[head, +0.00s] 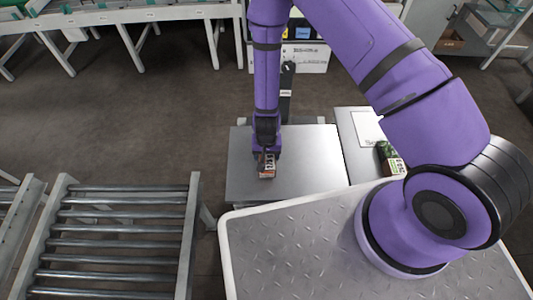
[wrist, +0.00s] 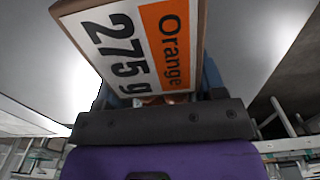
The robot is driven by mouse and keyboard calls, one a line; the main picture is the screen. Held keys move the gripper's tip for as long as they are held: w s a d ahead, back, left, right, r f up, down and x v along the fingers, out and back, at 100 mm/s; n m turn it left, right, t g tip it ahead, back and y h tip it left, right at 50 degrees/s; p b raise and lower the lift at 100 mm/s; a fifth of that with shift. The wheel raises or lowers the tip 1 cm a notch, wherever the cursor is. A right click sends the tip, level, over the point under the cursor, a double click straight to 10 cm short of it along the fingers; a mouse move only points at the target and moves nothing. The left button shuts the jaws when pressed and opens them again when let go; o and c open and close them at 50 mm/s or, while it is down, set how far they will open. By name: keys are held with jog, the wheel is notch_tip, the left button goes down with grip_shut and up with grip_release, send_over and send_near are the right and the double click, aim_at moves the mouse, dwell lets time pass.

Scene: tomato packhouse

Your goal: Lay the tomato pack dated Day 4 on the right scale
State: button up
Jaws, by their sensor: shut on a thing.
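My gripper (head: 267,156) points down and is shut on a small tomato pack (head: 267,171) with a white and orange label. In the wrist view the label of this pack (wrist: 130,45) reads "Orange" and "275 g"; no day date shows on the visible face. The held pack is over the left part of a flat grey metal plate (head: 315,165) with a dark post behind it; I cannot tell whether it touches the plate. Another pack (head: 392,165), with green and red contents and a label, is at the right, partly hidden by my arm; its date is unreadable.
A grey surface (head: 352,125) with a white printed sheet (head: 370,128) adjoins the plate on the right. A roller conveyor (head: 115,240) stands at the lower left. A cabinet (head: 303,58) with a screen stands behind. Much of the plate is bare.

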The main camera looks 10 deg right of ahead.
jog(key=shift+f, duration=0.4)
jog(key=o, duration=1.1)
jog(key=shift+o, duration=0.2)
jog(key=shift+r, duration=5.45)
